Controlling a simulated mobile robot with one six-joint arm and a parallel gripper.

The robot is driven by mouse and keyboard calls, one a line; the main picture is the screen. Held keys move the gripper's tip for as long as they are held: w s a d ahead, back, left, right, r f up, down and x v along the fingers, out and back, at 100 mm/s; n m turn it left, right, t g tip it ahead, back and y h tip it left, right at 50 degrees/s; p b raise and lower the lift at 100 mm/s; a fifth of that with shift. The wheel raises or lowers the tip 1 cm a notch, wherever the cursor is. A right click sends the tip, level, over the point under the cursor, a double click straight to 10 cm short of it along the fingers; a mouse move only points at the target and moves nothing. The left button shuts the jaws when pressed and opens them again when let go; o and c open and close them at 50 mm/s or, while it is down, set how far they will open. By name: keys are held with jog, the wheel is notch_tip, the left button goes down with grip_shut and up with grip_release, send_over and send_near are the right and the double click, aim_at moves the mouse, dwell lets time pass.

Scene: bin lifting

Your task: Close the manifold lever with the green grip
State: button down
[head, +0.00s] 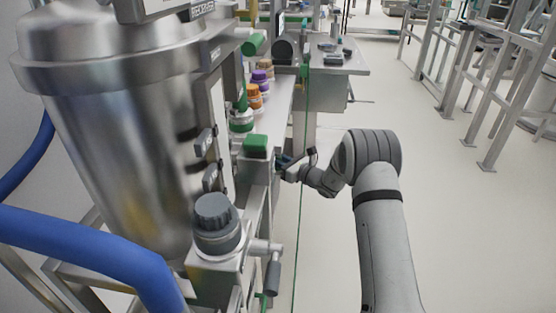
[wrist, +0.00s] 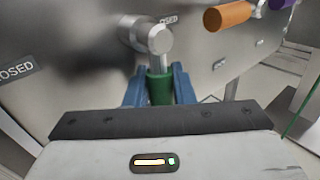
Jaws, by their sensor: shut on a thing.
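The manifold lever with the green grip (wrist: 159,88) shows in the wrist view. Its round metal hub (wrist: 159,40) is on the steel panel, and the grip points down in the picture, toward my gripper. The blue fingers of my gripper (wrist: 159,84) are shut on the green grip, one on each side. In the head view my gripper (head: 284,166) is at the side of the steel bench; the lever itself is hidden there.
A "CLOSED" label (wrist: 18,74) is on the panel. An orange-grip lever (wrist: 230,15) is at the upper right. Open floor (head: 460,230) lies right.

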jog(key=shift+s+a+r+m+p, duration=0.2)
jog(key=shift+a+r+m+p, duration=0.1)
jog(key=shift+p, duration=0.25)
jog(key=shift+s+d+m+g+p, duration=0.1)
jog(key=shift+m+g+p, duration=0.2)
jog(key=shift+p, duration=0.15)
jog(key=m+p, duration=0.1)
jog(key=d+h+p, duration=0.1)
jog(key=p, duration=0.1)
jog(key=shift+s+r+m+g, duration=0.2)
jog(key=shift+s+m+g, duration=0.05)
jog(key=shift+m+g, duration=0.15)
jog(key=m+g+p, duration=0.1)
jog(key=p, duration=0.2)
jog(key=s+m+g+h+p, duration=0.1)
jog(key=p, duration=0.2)
jog(key=s+r+m+g+p, duration=0.1)
jog(key=p, duration=0.1)
jog(key=shift+a+m+g+h+p, duration=0.3)
jog(key=shift+m+h+p, duration=0.1)
jog(key=shift+f, duration=0.1)
jog(key=c, duration=1.3)
grip_release()
